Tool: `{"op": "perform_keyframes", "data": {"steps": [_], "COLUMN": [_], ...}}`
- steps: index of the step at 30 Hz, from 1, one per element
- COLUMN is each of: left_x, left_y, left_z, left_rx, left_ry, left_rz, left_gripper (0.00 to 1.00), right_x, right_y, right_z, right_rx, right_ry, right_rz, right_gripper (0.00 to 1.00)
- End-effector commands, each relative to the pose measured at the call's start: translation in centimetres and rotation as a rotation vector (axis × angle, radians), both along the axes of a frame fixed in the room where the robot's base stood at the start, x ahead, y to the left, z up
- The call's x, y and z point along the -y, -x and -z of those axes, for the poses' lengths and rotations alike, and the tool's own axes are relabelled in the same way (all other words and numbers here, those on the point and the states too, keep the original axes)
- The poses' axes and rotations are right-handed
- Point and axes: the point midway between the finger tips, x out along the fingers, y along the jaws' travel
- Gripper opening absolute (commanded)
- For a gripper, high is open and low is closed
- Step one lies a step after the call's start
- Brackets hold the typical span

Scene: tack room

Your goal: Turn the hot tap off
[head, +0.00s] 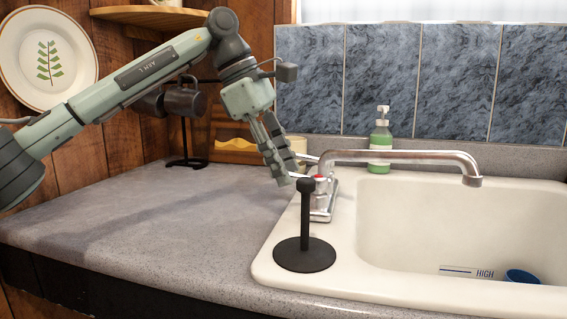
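The chrome tap (400,157) stands at the back left corner of the white sink, its long spout reaching right over the basin. A red-marked handle (320,178) is on the near side of its base, with a lever pointing left. Another lever shows farther back, partly hidden. My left gripper (287,174) points down just left of the red-marked handle, fingertips close to the lever's end. I cannot tell whether they touch. Its fingers overlap in this view, so their opening is unclear, and nothing shows held. My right gripper is not in view. No running water is visible.
A black upright stand (305,254) with a round base is in front of the tap. A green soap bottle (380,145) stands behind the spout. A blue cup (522,276) is in the sink (430,215). Dark mugs (185,102) hang at the back. The left counter (140,225) is clear.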

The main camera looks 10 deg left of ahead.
Motion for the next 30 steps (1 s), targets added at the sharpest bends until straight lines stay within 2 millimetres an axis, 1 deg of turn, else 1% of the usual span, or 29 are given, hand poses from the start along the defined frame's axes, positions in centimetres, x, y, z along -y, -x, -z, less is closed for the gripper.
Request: {"op": "perform_keyframes", "data": {"steps": [2, 5, 8, 15, 19, 24, 30], "left_x": [-0.1, -0.5, -1.2, -3.3, -4.2, -4.7, -4.9], "left_y": [0.0, 0.1, 0.4, 1.0, 1.2, 1.4, 1.5], "left_z": [-0.3, -1.2, -2.9, -7.6, -9.5, -10.7, -10.9], "left_rx": [0.000, 0.000, 0.001, 0.002, 0.002, 0.001, 0.000], "left_ry": [0.000, 0.000, 0.002, 0.002, 0.003, 0.001, 0.000], "left_rz": [0.000, -0.001, -0.001, -0.002, -0.002, 0.000, 0.000], "left_gripper": [0.32, 0.32, 0.32, 0.32, 0.32, 0.32, 0.32], "right_x": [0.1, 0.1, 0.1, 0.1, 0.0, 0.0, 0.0], "right_y": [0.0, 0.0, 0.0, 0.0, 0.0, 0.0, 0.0], "right_z": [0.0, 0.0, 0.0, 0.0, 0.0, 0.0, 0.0], "right_rx": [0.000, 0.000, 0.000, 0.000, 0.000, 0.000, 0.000], "right_ry": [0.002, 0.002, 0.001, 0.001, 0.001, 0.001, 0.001], "right_rz": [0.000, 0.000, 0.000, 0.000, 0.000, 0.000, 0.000], "right_gripper": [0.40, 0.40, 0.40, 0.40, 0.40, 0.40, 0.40]}}
